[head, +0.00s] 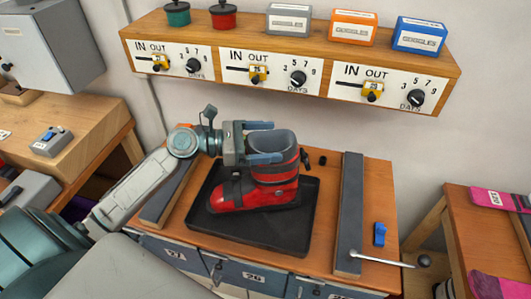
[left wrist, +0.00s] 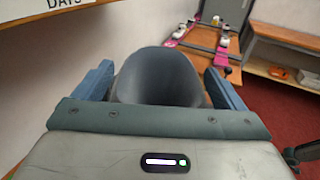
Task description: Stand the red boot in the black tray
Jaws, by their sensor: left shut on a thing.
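The red boot (head: 255,193), with a grey cuff and dark straps, stands upright over the black tray (head: 285,238) on the wooden bench, toe toward the left. Its sole appears to be at the tray's floor, but I cannot tell whether it bears its weight there. My left gripper (head: 277,141) is shut on the boot's cuff, one finger on each side. The left wrist view shows the grey cuff (left wrist: 160,77) between the two blue fingers. My right gripper is not in view.
Dark bars flank the tray; the right one (head: 350,210) lies near a blue clip (head: 380,234) and a metal rod (head: 382,260). A wooden shelf with dials (head: 290,70) hangs above. Another bench (head: 480,235) stands right.

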